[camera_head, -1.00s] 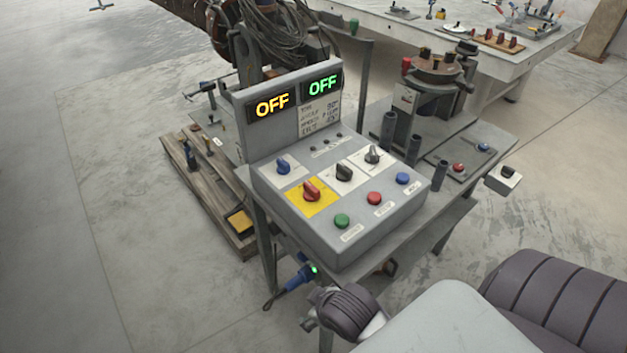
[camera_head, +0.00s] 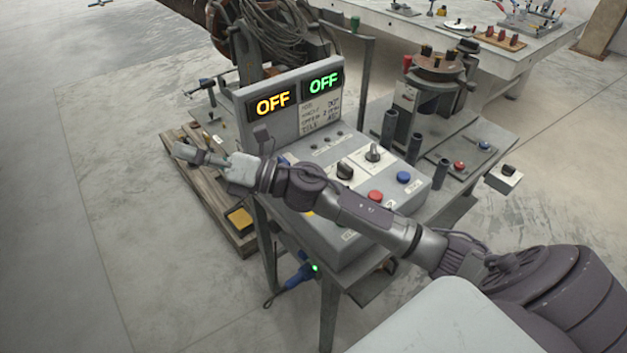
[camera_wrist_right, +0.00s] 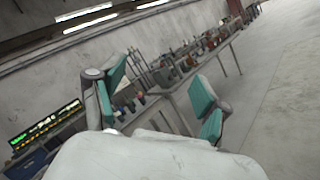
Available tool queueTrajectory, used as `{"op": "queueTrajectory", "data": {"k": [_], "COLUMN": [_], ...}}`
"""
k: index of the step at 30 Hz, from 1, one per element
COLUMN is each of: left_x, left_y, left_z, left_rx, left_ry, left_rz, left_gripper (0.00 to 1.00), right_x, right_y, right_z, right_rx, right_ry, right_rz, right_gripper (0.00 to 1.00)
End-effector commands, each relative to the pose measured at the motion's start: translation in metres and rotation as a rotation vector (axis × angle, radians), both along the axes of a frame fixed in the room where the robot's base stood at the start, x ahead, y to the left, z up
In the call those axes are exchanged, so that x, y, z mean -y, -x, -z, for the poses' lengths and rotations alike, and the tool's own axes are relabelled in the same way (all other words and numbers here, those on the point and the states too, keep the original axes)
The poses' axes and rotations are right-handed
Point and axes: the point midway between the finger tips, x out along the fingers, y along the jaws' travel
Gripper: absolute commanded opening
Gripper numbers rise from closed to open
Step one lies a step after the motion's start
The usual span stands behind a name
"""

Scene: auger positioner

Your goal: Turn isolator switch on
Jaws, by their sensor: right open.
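The grey control panel (camera_head: 349,250) has a yellow OFF display (camera_head: 273,103) and a green OFF display (camera_head: 322,84). My right arm crosses in front of the panel. It hides the red rotary switch and nearly all of its yellow plate, with only a yellow sliver (camera_head: 310,212) showing. A black knob (camera_head: 345,170) and a grey lever switch (camera_head: 373,153) stay visible. My right gripper (camera_head: 192,152) is beyond the panel's left side, above the wooden pallet and clear of the switches. In the wrist view its teal-padded fingers (camera_wrist_right: 163,85) are spread and empty. My left gripper is not visible.
A red button (camera_head: 375,196) and a blue button (camera_head: 403,177) sit at the panel's right front. Dark upright tubes (camera_head: 414,150) and a round fixture (camera_head: 437,68) stand to the right. A wooden pallet (camera_head: 232,218) lies at left; floor beyond is open.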

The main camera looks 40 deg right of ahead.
Motion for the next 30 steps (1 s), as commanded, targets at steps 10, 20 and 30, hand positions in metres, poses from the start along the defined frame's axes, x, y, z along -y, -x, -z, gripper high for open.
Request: {"op": "queueTrajectory", "data": {"k": [10, 20, 30], "left_x": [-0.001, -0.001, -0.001], "left_y": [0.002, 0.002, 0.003], "left_z": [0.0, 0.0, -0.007], "left_rx": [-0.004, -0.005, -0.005], "left_ry": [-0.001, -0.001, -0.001], "left_rz": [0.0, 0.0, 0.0], "left_gripper": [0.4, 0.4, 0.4], "right_x": [0.095, 0.266, 0.271], "right_y": [0.001, 0.033, 0.043], "right_z": [0.05, 0.039, 0.063], "right_rx": [0.499, 0.374, 0.342], "right_ry": [1.149, 1.608, 1.63], "right_rz": [-0.576, -0.972, -1.025], "right_gripper": [0.75, 0.75, 0.75]}}
